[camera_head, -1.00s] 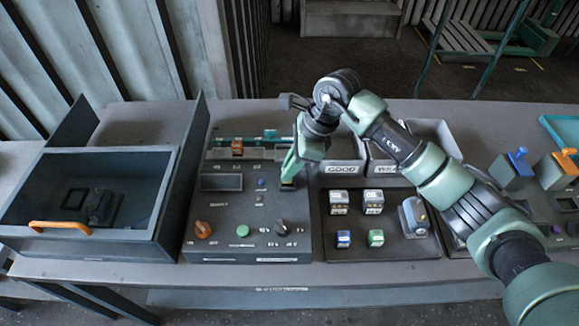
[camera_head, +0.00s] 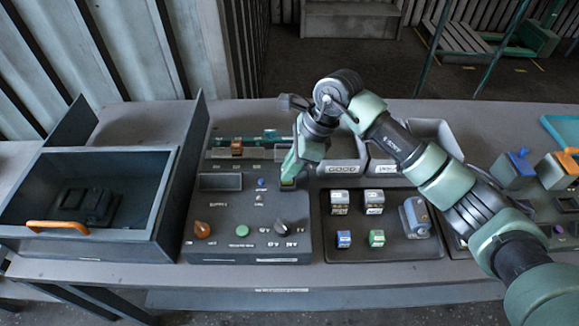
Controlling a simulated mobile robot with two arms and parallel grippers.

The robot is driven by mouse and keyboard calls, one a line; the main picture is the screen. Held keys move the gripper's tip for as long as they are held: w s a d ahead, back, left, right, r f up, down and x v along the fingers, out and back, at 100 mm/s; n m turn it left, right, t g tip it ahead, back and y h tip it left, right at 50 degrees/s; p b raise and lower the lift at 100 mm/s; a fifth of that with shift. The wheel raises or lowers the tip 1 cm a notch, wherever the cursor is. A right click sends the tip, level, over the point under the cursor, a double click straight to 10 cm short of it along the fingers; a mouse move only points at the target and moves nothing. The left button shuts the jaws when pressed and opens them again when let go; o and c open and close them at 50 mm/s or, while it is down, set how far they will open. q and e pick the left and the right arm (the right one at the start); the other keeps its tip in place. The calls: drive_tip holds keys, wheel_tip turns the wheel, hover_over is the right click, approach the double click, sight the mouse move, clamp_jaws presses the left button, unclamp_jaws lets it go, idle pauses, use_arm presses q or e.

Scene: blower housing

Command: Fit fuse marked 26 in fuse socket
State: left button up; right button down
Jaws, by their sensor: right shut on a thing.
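My right gripper (camera_head: 288,182) points down over the right side of the dark control panel (camera_head: 215,220), near its small blue button. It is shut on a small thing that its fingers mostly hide. I cannot read any mark on it or tell whether it sits in a socket. An orange block (camera_head: 237,147) and a small teal block (camera_head: 270,134) sit at the back of the panel. My left gripper is out of view.
A grey open box (camera_head: 165,215) with an orange handle (camera_head: 58,226) stands left, a dark object inside it. A bin marked GOOD (camera_head: 343,169) and another bin lie behind the tray. A grey-blue device (camera_head: 414,217) stands on the tray's right. Blue and orange levers stand far right.

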drive_tip(key=shift+f+b, duration=0.8)
drive_tip(key=shift+f, duration=0.1)
drive_tip(key=c, duration=1.3)
unclamp_jaws()
drive_tip(key=b+v, duration=0.2)
drive_tip(key=v, duration=0.6)
drive_tip(key=shift+f, duration=0.15)
